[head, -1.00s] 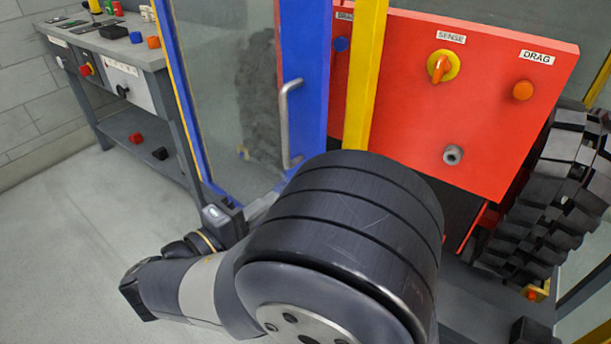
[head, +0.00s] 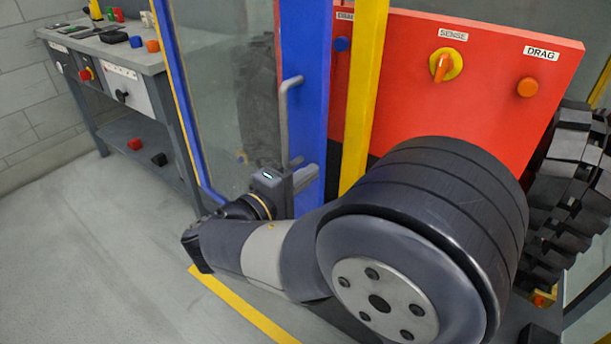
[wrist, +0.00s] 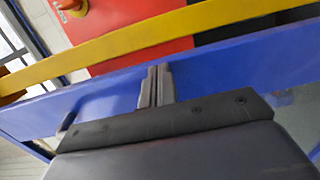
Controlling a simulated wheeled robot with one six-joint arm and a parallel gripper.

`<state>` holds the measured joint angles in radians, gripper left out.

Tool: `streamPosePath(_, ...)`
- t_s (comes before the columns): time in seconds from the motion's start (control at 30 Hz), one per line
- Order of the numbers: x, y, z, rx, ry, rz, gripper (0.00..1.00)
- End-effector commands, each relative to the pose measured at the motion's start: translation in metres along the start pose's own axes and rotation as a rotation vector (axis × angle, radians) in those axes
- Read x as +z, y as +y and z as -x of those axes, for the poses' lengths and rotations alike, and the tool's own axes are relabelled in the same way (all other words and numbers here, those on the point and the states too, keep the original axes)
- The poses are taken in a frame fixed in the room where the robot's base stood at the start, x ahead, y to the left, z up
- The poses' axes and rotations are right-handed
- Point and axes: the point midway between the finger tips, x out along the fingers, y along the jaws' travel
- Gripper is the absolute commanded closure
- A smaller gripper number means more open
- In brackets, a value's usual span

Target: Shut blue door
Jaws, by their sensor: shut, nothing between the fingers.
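The blue door (head: 308,110) is a tall blue frame around a clear pane (head: 225,90), with a grey bar handle (head: 284,120) on its right upright. A yellow post (head: 363,95) stands just right of that upright, with a strip of red showing between them. I cannot tell how far the door stands from the post. My gripper (head: 306,178) is at the upright, just below the handle. In the wrist view my gripper (wrist: 157,84) is shut and empty, its fingers over the blue upright (wrist: 225,80). Whether they touch it is unclear.
A red panel (head: 480,130) with an orange knob (head: 441,66) and an orange button (head: 527,87) stands behind the post. A black track (head: 565,190) is at the right. A grey workbench (head: 155,62) stands at the left. The floor (head: 90,250) at lower left is clear.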

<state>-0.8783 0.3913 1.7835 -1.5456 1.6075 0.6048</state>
Motion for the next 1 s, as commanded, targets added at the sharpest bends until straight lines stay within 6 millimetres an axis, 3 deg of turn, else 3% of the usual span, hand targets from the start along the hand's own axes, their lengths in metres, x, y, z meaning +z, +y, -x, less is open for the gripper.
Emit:
streamPosePath(0.17,0.000,-0.001,-0.005,-0.001,0.012,-0.004,1.00)
streamPosePath(0.6,-0.001,-0.001,-0.064,0.000,0.220,-0.010,1.00)
streamPosePath(1.0,-0.002,0.002,-0.075,0.005,0.271,0.001,1.00)
